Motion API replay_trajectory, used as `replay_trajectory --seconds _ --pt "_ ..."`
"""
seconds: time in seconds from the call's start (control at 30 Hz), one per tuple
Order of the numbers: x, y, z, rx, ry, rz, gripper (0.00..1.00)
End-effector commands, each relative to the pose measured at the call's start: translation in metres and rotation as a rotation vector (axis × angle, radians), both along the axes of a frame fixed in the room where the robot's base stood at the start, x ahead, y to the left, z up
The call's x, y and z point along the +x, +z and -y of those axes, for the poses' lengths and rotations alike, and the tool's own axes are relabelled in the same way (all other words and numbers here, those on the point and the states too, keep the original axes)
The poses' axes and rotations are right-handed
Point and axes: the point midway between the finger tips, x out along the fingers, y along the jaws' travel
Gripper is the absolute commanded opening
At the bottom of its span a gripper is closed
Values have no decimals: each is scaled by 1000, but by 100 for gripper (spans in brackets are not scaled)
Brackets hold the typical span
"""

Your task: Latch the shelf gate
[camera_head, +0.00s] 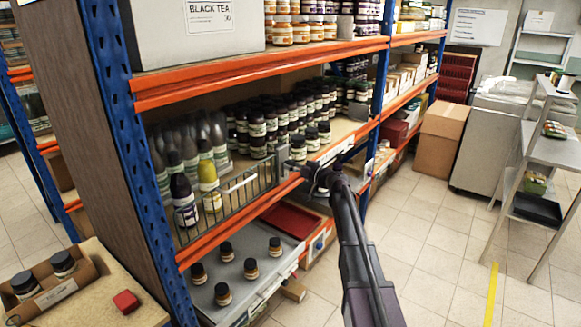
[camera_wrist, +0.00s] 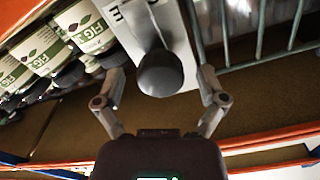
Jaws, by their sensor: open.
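The shelf gate is a low grey wire panel (camera_head: 228,203) along the front of the left half of the middle shelf, before bottles and jars. Its bars also show at the upper right of the wrist view (camera_wrist: 262,32). My gripper (camera_head: 303,170) is at the gate's right end, by the orange shelf edge. In the wrist view my gripper (camera_wrist: 160,88) is open, one finger on each side of a dark round knob (camera_wrist: 160,74). The knob stands before a pale lettered plate (camera_wrist: 128,32). Neither finger clearly touches it. I cannot tell the latch's state.
Dark jars (camera_head: 275,122) with pale labels crowd the middle shelf behind my gripper; FIG jars (camera_wrist: 85,28) show in the wrist view. Below is a grey tray (camera_head: 262,296) with several jars. A cardboard box (camera_head: 443,133) stands right of the rack. Tiled floor (camera_head: 430,240) is clear.

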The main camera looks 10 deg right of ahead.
Motion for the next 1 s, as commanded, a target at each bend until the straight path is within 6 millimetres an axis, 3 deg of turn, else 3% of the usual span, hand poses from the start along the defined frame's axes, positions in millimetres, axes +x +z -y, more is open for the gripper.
replay_trajectory --seconds 0.43,0.47,0.73,1.0 --pt "5 0 -6 0 0 0 91" --pt "5 0 -6 0 0 0 88" --pt "5 0 -6 0 1 0 8" --pt "5 0 -6 6 1 -5 8"
